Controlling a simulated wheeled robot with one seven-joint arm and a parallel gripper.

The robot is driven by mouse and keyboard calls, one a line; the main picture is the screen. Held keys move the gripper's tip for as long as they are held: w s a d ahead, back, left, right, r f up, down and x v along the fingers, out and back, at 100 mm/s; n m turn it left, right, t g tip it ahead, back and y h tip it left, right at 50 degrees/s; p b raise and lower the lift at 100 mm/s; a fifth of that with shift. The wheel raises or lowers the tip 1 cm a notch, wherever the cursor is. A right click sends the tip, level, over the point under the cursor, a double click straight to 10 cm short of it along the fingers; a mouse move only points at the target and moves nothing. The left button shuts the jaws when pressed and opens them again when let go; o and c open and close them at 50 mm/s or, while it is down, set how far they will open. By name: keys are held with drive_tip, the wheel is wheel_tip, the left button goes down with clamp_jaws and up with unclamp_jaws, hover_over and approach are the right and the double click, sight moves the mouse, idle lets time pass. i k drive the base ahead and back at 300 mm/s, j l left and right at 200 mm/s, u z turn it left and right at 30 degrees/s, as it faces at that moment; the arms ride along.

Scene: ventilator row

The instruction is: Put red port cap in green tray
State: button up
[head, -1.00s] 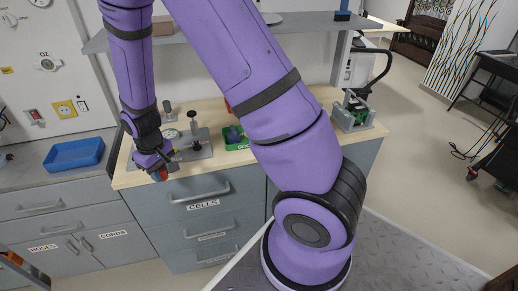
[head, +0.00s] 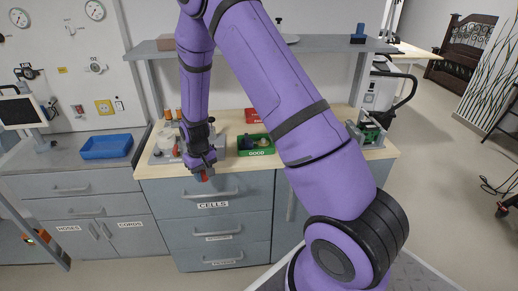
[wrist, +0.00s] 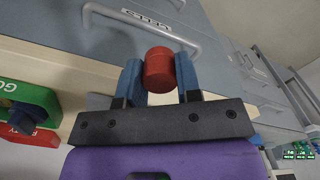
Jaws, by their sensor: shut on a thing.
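The red port cap (wrist: 159,72) is held between the blue fingers of my gripper (wrist: 159,80) in the wrist view. In the head view my gripper (head: 203,170) points down near the front edge of the wooden bench top, above the CELLS drawer, with a bit of the red cap (head: 204,177) showing. The green tray (head: 257,152), marked GOOD, stands on the bench to the right of my gripper. It also shows at the left of the wrist view (wrist: 48,98), with a dark blue item in it.
A red tray (head: 252,115) stands behind the green one. A grey metal fixture plate (head: 160,157) lies left of my gripper, partly hidden by it. A shelf (head: 300,45) spans above the bench. A blue tray (head: 106,146) sits on the left counter. A green-and-grey device (head: 370,130) stands at the right.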

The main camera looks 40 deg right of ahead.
sight(267, 151)
drive_tip(key=k+l+z, duration=0.15)
drive_tip(key=z, duration=0.3)
drive_tip(key=k+l+z, duration=0.1)
drive_tip(key=z, duration=0.35)
